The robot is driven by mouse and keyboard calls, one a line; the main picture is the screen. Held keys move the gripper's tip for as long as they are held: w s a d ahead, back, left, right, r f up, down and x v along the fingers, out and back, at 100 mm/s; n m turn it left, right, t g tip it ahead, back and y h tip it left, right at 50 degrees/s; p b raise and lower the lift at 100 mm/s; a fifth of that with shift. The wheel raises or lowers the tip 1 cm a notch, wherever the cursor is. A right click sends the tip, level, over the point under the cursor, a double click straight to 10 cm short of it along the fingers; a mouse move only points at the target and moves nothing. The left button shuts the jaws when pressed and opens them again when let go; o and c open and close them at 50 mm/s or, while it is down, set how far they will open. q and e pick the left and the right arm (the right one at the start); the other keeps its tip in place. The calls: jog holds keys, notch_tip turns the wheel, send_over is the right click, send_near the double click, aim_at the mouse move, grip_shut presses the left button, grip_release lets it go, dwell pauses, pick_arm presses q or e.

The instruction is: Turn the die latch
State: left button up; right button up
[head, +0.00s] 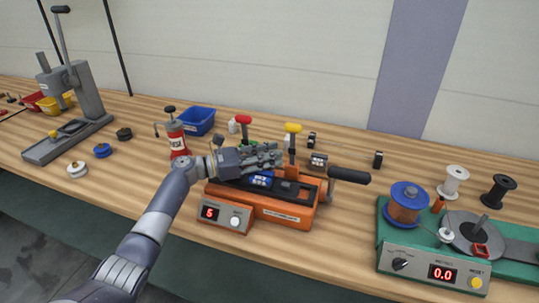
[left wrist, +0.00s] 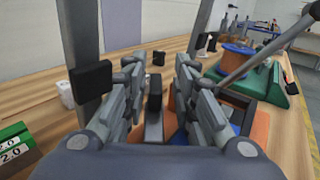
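The orange machine (head: 265,212) stands mid-bench, with a red-knobbed lever (head: 244,121), a yellow-knobbed lever (head: 292,129) and a black-handled crank (head: 348,175). My left gripper (head: 278,156) is over its top, close to the yellow lever. In the left wrist view the left gripper (left wrist: 157,75) has its fingers apart. A dark upright piece (left wrist: 154,108), possibly the die latch, shows between them. I see no clear contact, and the fingers hide part of the machine. I cannot tell for certain which part is the latch. My right gripper is not in view.
A grey press (head: 77,107) is far left. A green winding machine (head: 450,256) with a digital readout is at right. Small dark blocks (head: 378,159) stand behind the orange machine.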

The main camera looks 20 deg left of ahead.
pick_arm(q)
jog(key=shift+w+a+r, duration=0.1)
jog(key=shift+a+r, duration=0.1)
jog(key=v, duration=0.7)
jog(key=shift+a+f, duration=0.1)
jog(key=shift+a, duration=0.05)
jog(key=shift+s+a, duration=0.25)
jog(key=shift+s, duration=0.1)
jog(key=shift+s+d, duration=0.1)
